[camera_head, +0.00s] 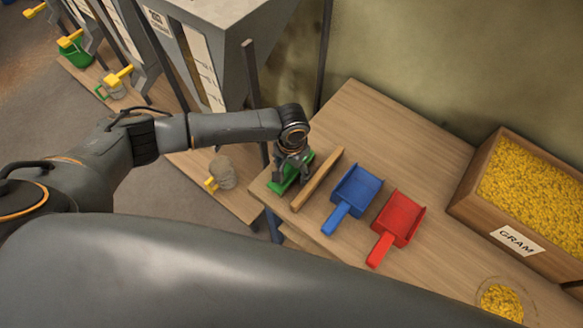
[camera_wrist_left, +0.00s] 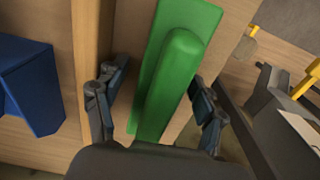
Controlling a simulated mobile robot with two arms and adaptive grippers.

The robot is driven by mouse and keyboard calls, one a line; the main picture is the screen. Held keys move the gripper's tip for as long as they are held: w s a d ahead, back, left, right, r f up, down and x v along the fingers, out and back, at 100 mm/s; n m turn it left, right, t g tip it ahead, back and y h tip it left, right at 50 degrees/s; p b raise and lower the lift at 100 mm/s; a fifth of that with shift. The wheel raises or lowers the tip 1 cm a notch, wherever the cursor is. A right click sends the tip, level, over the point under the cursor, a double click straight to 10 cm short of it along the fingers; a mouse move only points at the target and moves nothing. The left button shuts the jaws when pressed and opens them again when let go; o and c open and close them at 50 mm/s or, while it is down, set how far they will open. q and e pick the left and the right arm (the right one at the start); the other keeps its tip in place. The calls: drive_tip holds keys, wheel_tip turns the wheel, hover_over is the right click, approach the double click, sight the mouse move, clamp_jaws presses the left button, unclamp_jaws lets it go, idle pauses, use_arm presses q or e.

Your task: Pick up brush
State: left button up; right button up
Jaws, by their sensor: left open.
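A green brush (camera_head: 281,186) lies near the left edge of the wooden table, partly covered by my left gripper (camera_head: 293,168) in the head view. In the left wrist view the brush (camera_wrist_left: 180,70) shows as a flat green block with a raised rounded handle, and its bristles are hidden. My left gripper (camera_wrist_left: 158,92) is open, with one finger on each side of the brush. I cannot tell whether the fingers touch it. My right gripper is not in view.
A wooden bar (camera_head: 317,180) lies close beside the brush, then a blue scoop (camera_head: 356,190) and a red scoop (camera_head: 399,217). A wooden GRAM box (camera_head: 470,193) of yellow grains stands at the right. The tabletop (camera_head: 385,130) behind the scoops is clear. Grey hoppers (camera_head: 215,45) stand at the back left.

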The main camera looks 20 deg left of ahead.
use_arm(q)
drive_tip(key=c, duration=1.1)
drive_tip(key=shift+r, duration=0.1)
